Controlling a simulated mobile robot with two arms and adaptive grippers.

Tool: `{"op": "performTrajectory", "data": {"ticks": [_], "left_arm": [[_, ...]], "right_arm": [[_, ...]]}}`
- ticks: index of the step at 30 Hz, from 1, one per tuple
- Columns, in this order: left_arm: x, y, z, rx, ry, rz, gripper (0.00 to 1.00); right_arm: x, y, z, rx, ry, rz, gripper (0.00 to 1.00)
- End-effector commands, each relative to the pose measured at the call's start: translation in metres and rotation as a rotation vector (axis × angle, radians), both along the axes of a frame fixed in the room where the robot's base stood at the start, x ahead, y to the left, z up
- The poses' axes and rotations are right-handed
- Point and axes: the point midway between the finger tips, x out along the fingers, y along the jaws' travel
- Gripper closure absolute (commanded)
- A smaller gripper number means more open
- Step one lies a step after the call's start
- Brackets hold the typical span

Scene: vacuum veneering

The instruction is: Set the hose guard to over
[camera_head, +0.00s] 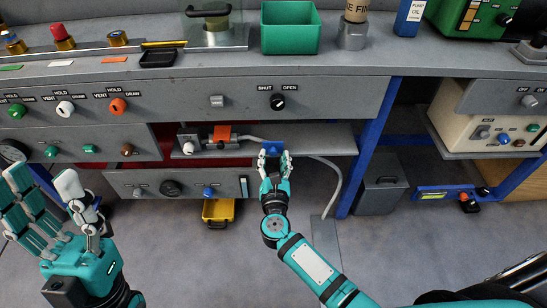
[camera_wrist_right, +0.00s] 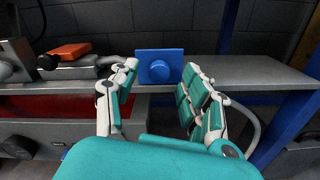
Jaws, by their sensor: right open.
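A blue plate with a round blue knob (camera_head: 272,148) sits at the front edge of the grey shelf; it looks like the hose guard, though no label on it is readable. It shows large in the right wrist view (camera_wrist_right: 160,67). A pale hose (camera_head: 330,183) runs along the shelf behind the plate and bends down to the floor at its right. My right gripper (camera_head: 275,160) is open, its fingers on either side of the blue plate and a little short of it; contact cannot be told. My left gripper (camera_head: 45,185) is open and empty at the lower left.
The drawer front above carries a SHUT/OPEN knob (camera_head: 277,102). A small pump with an orange block (camera_head: 221,132) stands on the shelf to the left. A blue table leg (camera_head: 370,150) and a grey bin (camera_head: 382,183) stand to the right. A yellow tray (camera_head: 218,211) is below.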

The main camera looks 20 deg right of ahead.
Motion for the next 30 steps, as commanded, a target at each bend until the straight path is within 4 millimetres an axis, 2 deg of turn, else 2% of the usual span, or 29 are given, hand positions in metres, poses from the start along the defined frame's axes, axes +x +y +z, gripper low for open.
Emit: {"op": "performTrajectory", "data": {"ticks": [4, 13, 23, 24, 30], "left_arm": [[-0.0064, 0.0014, 0.0007, -0.012, -0.034, -0.002, 0.49], [-0.0077, 0.0017, 0.0013, -0.013, -0.042, -0.003, 0.49], [-0.0077, 0.0016, 0.0011, -0.013, -0.041, -0.003, 0.49], [-0.0077, 0.0016, 0.0011, -0.013, -0.041, -0.003, 0.49], [-0.0075, 0.0016, 0.0011, -0.013, -0.040, -0.003, 0.49]], "right_arm": [[0.0093, -0.0029, -0.0001, -0.001, 0.000, 0.000, 0.53], [0.0107, -0.0034, 0.0001, -0.001, 0.000, 0.000, 0.54], [0.0104, -0.0034, 0.0001, -0.001, 0.000, 0.000, 0.98], [0.0104, -0.0034, 0.0001, -0.001, 0.000, 0.000, 1.00], [0.0103, -0.0034, 0.0000, -0.001, 0.001, -0.001, 1.00]]}}
